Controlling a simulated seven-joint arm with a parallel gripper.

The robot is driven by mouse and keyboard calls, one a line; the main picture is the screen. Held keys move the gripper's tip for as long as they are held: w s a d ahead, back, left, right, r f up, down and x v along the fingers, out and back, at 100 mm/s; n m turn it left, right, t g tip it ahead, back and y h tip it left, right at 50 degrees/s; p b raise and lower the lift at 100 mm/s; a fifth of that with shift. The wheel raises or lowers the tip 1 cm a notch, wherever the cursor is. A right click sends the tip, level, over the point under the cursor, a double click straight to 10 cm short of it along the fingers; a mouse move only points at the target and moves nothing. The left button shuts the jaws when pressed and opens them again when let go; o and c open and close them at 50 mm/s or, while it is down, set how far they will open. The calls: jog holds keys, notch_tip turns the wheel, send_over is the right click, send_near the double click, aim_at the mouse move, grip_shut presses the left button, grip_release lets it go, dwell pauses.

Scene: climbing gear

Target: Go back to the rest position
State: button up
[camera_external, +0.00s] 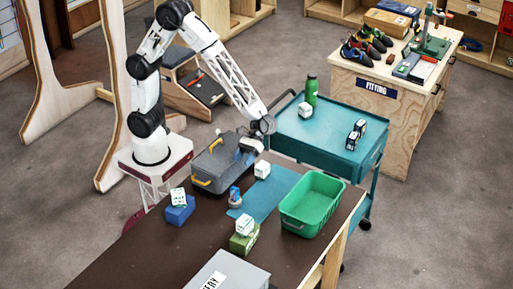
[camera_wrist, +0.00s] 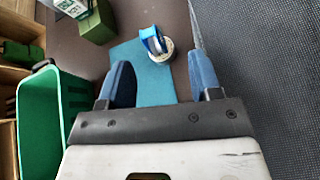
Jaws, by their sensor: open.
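My gripper (camera_external: 246,150) hangs above the right end of the grey case (camera_external: 213,165) on the dark table. In the wrist view my gripper (camera_wrist: 160,80) shows two blue fingers spread apart with nothing between them. Beyond the fingertips, a small blue-and-white item (camera_wrist: 156,43) stands at the edge of a teal mat (camera_wrist: 128,60). The same blue-and-white item (camera_external: 235,197) also shows in the external view. My arm is bent and reaches down to the right from its base.
A green bin (camera_external: 312,204) stands right of the mat. A white cube (camera_external: 262,170), a green block (camera_external: 243,240) and a blue block (camera_external: 180,212) with white boxes on top, and a grey box (camera_external: 228,272) stand on the table. A teal cart (camera_external: 325,125) adjoins behind.

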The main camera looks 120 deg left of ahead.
jog(key=s+r+m+y, duration=0.1)
jog(key=s+r, duration=0.1)
jog(key=s+r+m, duration=0.1)
jog(key=s+r, duration=0.1)
jog(key=s, duration=0.1)
jog(key=s+d+r+m+y, duration=0.1)
jog(key=s+r, duration=0.1)
jog(key=shift+s+r+m+g+y, duration=0.15)
jog(key=shift+m+g+y, duration=0.15)
jog(key=shift+m, duration=0.1)
jog(key=s+a+r+m+t+y, duration=0.1)
jog(key=s+r+m+y, duration=0.2)
jog(key=s, duration=0.5)
jog(key=s+a+r+m+t+y, duration=0.1)
jog(key=s+a+r+m+y, duration=0.1)
jog(key=s+m, duration=0.3)
jog(key=s+a+r+m+t+y, duration=0.1)
jog(key=s+r+m+y, duration=0.3)
jog(key=s, duration=0.9)
jog(key=shift+a+r+t+y, duration=0.3)
jog(key=shift+a, duration=0.35)
jog(key=shift+s, duration=0.1)
